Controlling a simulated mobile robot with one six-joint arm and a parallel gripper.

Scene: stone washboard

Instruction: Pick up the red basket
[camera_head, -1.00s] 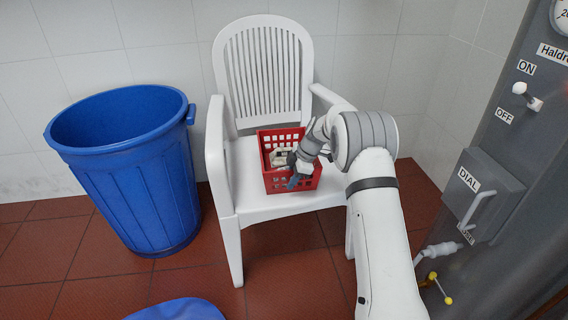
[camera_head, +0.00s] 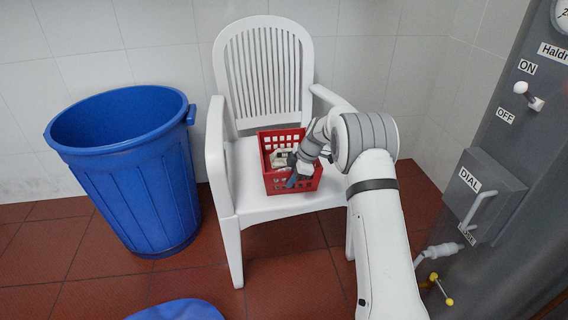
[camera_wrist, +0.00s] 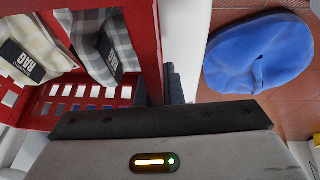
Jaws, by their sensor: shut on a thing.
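The red basket (camera_head: 282,137) stands upright on the seat of the white plastic chair (camera_head: 247,199). In the wrist view the basket (camera_wrist: 147,50) fills the upper left, and folded checked cloths (camera_wrist: 97,45) labelled "RAG" lie inside it. My gripper (camera_head: 296,178) reaches down at the basket's front right side. In the wrist view my gripper (camera_wrist: 168,92) has its fingers at the basket's wall, one on either side, and is shut on it. Part of the basket's front is hidden by my gripper and wrist.
A large blue bin (camera_head: 130,180) stands left of the chair. A grey machine (camera_head: 500,150) with a dial box and switch stands at the right. The chair's armrests (camera_head: 217,150) flank the basket. A blue object (camera_wrist: 258,52) lies on the red-tiled floor.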

